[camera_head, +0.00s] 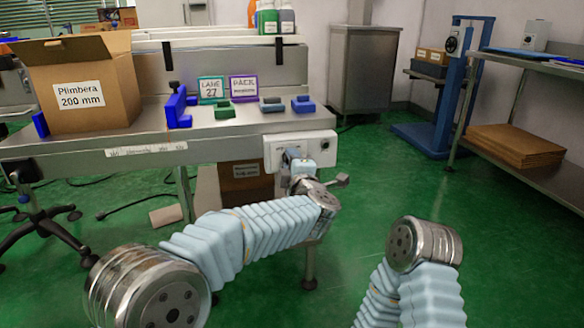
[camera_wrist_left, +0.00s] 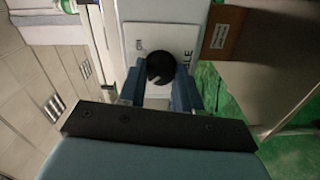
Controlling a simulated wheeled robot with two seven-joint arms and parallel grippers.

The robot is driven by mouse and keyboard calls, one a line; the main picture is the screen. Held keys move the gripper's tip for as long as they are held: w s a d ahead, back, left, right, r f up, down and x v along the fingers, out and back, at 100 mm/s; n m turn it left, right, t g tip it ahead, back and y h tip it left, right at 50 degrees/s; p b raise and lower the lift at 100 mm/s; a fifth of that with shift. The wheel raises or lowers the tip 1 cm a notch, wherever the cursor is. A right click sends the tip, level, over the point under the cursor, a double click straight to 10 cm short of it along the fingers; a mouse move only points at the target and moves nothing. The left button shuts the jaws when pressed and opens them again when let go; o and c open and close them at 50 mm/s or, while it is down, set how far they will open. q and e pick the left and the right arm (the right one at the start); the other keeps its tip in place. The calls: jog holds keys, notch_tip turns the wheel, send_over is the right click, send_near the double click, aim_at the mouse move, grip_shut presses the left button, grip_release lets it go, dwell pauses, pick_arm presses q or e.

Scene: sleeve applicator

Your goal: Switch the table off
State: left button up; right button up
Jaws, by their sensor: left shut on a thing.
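A white control box (camera_head: 318,145) is fixed to the front edge of the steel table (camera_head: 215,140). My left gripper (camera_head: 293,158) is at the left part of this box, and my wrist hides much of the contact in the head view. In the left wrist view the box's white panel (camera_wrist_left: 142,38) carries a round black rotary knob (camera_wrist_left: 160,68) with a pale pointer mark. The blue fingers of my left gripper (camera_wrist_left: 159,82) sit on both sides of the knob, shut on it. Printed letters beside the knob are partly readable. My right gripper is out of view; only part of my right arm shows.
An open cardboard box (camera_head: 105,90), green and blue blocks (camera_head: 225,110) and two signs (camera_head: 243,88) stand on the table. A brown carton (camera_head: 246,182) is below. A blue stand (camera_head: 440,120) and shelf (camera_head: 545,145) are at the right. The green floor between is clear.

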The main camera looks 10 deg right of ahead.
pick_arm(q)
jog(key=shift+n, duration=0.3)
jog(key=shift+f, duration=0.1)
jog(key=o, duration=1)
jog(key=shift+o, duration=0.2)
jog(key=s, duration=1.3)
jog(key=shift+s, duration=0.4)
